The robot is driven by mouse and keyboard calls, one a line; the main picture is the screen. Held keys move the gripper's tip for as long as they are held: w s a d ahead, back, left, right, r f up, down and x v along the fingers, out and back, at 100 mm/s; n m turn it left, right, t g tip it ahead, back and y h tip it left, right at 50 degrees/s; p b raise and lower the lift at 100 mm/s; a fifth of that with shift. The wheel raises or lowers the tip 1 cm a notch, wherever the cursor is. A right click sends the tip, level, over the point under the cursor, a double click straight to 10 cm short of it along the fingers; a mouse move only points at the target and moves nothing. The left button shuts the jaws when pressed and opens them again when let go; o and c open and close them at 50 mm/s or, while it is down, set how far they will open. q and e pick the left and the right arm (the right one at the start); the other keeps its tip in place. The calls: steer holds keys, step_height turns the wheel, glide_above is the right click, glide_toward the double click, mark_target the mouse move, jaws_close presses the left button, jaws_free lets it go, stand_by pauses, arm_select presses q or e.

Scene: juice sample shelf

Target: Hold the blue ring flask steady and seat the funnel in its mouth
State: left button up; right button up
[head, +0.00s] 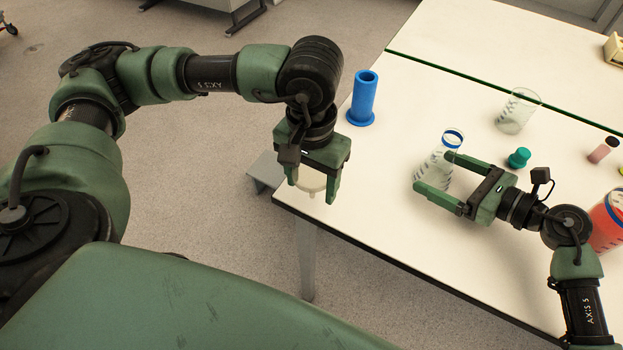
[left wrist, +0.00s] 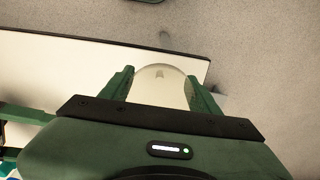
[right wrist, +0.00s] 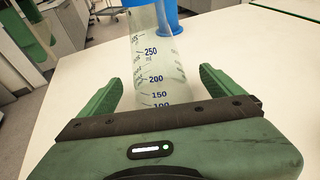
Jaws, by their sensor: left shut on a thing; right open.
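The blue ring flask (head: 437,170) is a clear conical flask with a blue ring at its neck, upright on the table. My right gripper (head: 432,179) is open, with its fingers on either side of the flask. The right wrist view shows the flask's printed volume scale (right wrist: 160,75) between the open fingers (right wrist: 160,90); contact is not visible. My left gripper (head: 315,192) is shut on the funnel (head: 312,181), a pale translucent piece with its stem pointing down. It is held beyond the table's left corner, apart from the flask. The funnel's bowl also shows in the left wrist view (left wrist: 160,85).
A blue cylinder with a flanged base (head: 362,100) stands behind the flask to the left. A clear beaker (head: 518,110), a teal stopper (head: 519,157), a small pink vial (head: 603,150) and a red-filled vessel (head: 607,225) stand to the right. The table front (head: 430,270) is clear.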

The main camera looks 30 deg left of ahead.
arm_select(q)
steer(key=shift+f, duration=0.1)
arm_select(e)
steer(key=shift+w+a, duration=0.15)
steer(key=shift+a, duration=0.1)
steer(key=shift+c, duration=0.3)
steer(key=c, duration=1)
arm_select(q)
steer(key=w+d+r+n, duration=0.1)
steer(key=w+d+r, duration=0.35)
steer(key=w, duration=0.25)
steer(key=w+d+r+n, duration=0.1)
steer(key=w+d+r, duration=0.2)
steer(key=w+d, duration=0.25)
steer(key=w+d+r, duration=0.5)
steer(key=d+r, duration=0.4)
arm_select(e)
steer(key=shift+f, duration=0.1)
arm_select(q)
steer(key=shift+n, duration=0.4)
steer(key=shift+w+f, duration=0.1)
steer(key=shift+f, duration=1.9)
